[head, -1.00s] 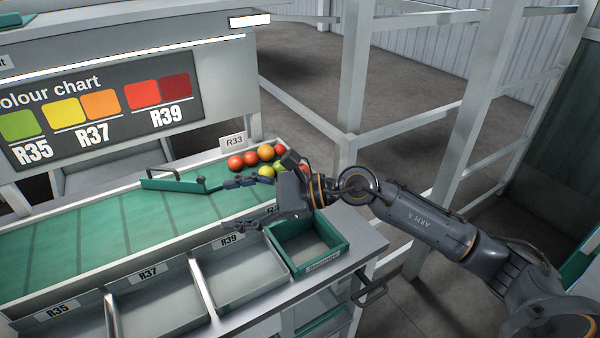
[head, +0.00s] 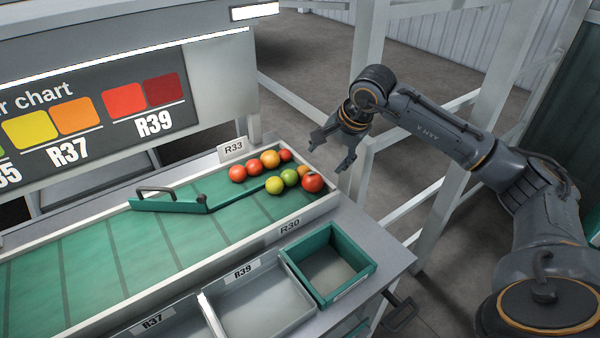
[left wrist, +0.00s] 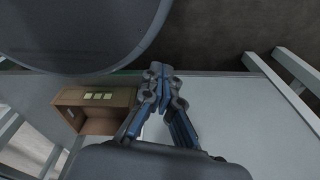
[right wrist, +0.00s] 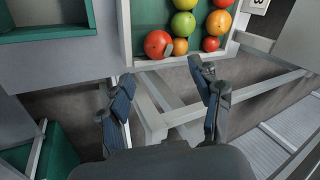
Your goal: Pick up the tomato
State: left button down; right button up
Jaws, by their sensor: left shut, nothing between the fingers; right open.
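Several tomatoes lie in a cluster at the far right end of the green belt, red, orange, yellow and green, among them a red tomato (head: 312,183) at the right edge. That red tomato seems to show in the right wrist view too (right wrist: 157,44), near the belt's end. My right gripper (head: 331,156) is open and empty, raised to the right of the cluster, past the belt's end wall. In the right wrist view its fingers (right wrist: 162,73) are apart, with only floor and frame between them. My left gripper (left wrist: 158,74) is shut and empty, away from the tomatoes.
A green-rimmed tray (head: 361,277) and the grey R39 bin (head: 222,304) stand in front of the belt. A green divider bar (head: 168,206) crosses the belt left of the tomatoes. White frame posts (head: 366,60) rise behind my right arm. A brown box (left wrist: 95,97) shows beside my left gripper.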

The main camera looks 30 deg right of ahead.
aim_at(316, 177)
jog(key=p+x, duration=0.1)
jog(key=x, duration=0.6)
jog(key=shift+s+d+f+p, duration=0.15)
jog(key=shift+f+p, duration=0.1)
jog(key=shift+p, duration=0.15)
jog(key=shift+w+f, duration=0.25)
jog(key=shift+d+p+x, duration=0.25)
jog(key=shift+p+x, duration=0.75)
jog(key=shift+x, duration=1.4)
jog(key=shift+w+d+f, duration=0.1)
jog(key=shift+w+f, duration=0.05)
pick_arm(q)
jog(key=s+r, duration=0.1)
jog(key=r, duration=0.1)
jog(key=s+r, duration=0.1)
jog(key=r, duration=0.1)
jog(key=shift+s+r, duration=0.1)
jog(key=shift+s, duration=0.1)
pick_arm(e)
jog(key=c, duration=0.6)
